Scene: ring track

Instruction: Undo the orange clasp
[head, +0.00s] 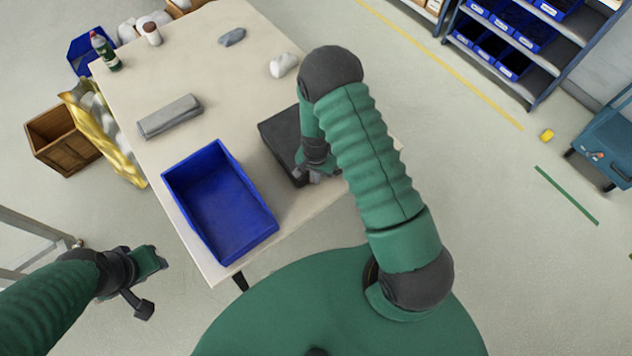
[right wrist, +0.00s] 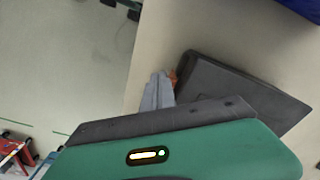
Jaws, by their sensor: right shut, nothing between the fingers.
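A dark grey flat case (head: 279,140) lies near the right edge of the table, and it also shows in the right wrist view (right wrist: 235,85). A small bit of the orange clasp (right wrist: 173,76) shows at the case's edge, right beside my fingertips. Most of the clasp is hidden behind the fingers, and I cannot make it out in the head view. My right gripper (head: 318,173) is shut and empty at the case's near right edge; its grey fingers show in the right wrist view (right wrist: 157,90). Whether they touch the clasp is unclear. My left gripper (head: 152,284) hangs off the table's left front, its finger opening unclear.
A blue open bin (head: 222,205) stands left of the case on the table (head: 217,89). A wooden crate (head: 62,141) stands on the floor at left.

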